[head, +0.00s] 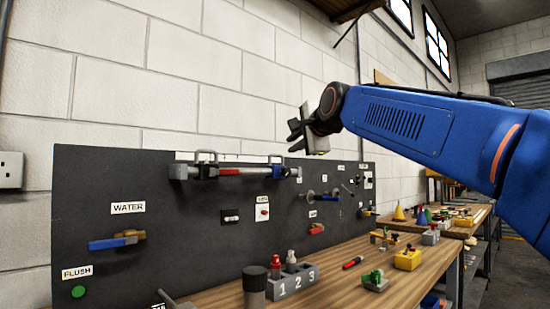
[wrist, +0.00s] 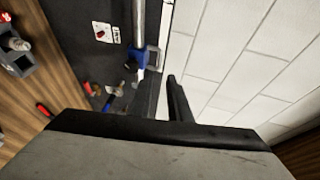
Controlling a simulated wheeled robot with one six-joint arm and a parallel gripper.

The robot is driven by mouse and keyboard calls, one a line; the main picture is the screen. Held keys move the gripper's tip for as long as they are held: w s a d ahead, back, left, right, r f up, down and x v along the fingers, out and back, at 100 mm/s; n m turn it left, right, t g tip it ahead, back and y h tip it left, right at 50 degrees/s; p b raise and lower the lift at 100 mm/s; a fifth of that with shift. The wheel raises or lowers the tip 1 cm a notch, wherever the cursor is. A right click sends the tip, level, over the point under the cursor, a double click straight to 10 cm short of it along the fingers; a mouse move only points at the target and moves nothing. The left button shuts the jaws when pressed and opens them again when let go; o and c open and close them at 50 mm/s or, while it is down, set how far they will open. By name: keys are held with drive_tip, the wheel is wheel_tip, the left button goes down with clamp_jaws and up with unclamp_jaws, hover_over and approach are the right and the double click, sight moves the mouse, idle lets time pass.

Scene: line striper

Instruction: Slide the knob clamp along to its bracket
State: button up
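In the wrist view the rail (wrist: 139,22) ends at a blue fitting (wrist: 144,58). My gripper (head: 294,135) is raised above the rail's right end, apart from it. Its fingers (wrist: 166,88) are parted and hold nothing.
The panel (head: 175,215) also carries a blue-and-yellow water valve (head: 117,241), a green flush button (head: 78,292) and small switches. The wooden bench (head: 330,286) below holds a numbered block (head: 292,281), a red marker (head: 352,262) and a yellow block (head: 407,260). The air before the wall is clear.

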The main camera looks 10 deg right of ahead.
sight(277, 156)
drive_tip(key=x, duration=1.5)
drive_tip(key=shift+w, duration=0.15)
clamp_jaws()
